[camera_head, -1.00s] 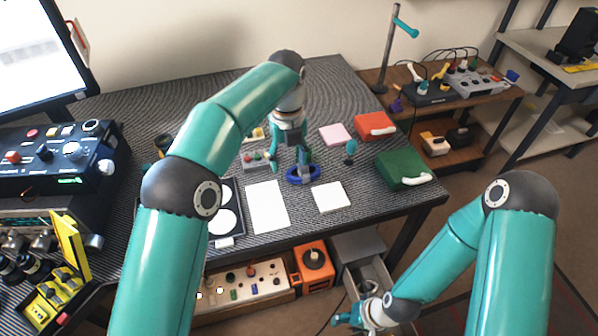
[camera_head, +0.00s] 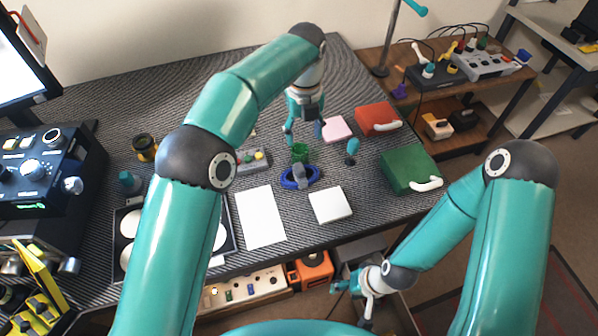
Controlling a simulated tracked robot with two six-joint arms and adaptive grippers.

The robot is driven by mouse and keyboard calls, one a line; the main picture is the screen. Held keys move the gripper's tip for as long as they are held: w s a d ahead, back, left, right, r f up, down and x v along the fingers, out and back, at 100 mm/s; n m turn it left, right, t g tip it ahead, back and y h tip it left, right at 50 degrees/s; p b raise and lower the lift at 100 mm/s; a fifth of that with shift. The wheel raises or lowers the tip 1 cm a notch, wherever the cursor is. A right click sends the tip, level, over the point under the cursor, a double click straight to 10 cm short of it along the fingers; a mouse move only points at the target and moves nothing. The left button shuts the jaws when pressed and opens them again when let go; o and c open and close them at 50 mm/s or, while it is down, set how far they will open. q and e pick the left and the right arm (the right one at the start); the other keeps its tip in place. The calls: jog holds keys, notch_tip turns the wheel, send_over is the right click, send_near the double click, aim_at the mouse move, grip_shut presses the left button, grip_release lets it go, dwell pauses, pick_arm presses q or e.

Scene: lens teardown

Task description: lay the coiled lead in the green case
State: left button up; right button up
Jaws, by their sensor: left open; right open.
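The coiled lead is probably the blue ring (camera_head: 300,178) lying on the dark striped table, with a grey piece standing at its middle. The green case (camera_head: 409,169), closed with a white handle, lies near the table's right edge. My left gripper (camera_head: 304,137) is open and empty, behind and apart from the blue ring, with a small green object (camera_head: 300,152) just in front of it. My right gripper (camera_head: 351,301) is open, low in front of the table by an open drawer; its fingers are small in view.
A white pad (camera_head: 330,205) and a white sheet (camera_head: 261,217) lie in front of the ring. A small teal-topped item (camera_head: 352,149) stands between ring and green case. A red case (camera_head: 377,119) and pink pad (camera_head: 337,130) lie behind.

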aim_at(300, 167)
pick_arm(q)
jog(key=f, duration=0.9)
jog(key=shift+a+f, duration=0.3)
jog(key=shift+a, duration=0.05)
jog(key=shift+w+a+f+p, duration=0.1)
jog(key=shift+f+p, duration=0.2)
jog(key=shift+f, duration=1)
jog(key=shift+w+a+f+p, duration=0.1)
jog(key=shift+f+p, duration=0.15)
jog(key=shift+f, duration=1.05)
grip_shut()
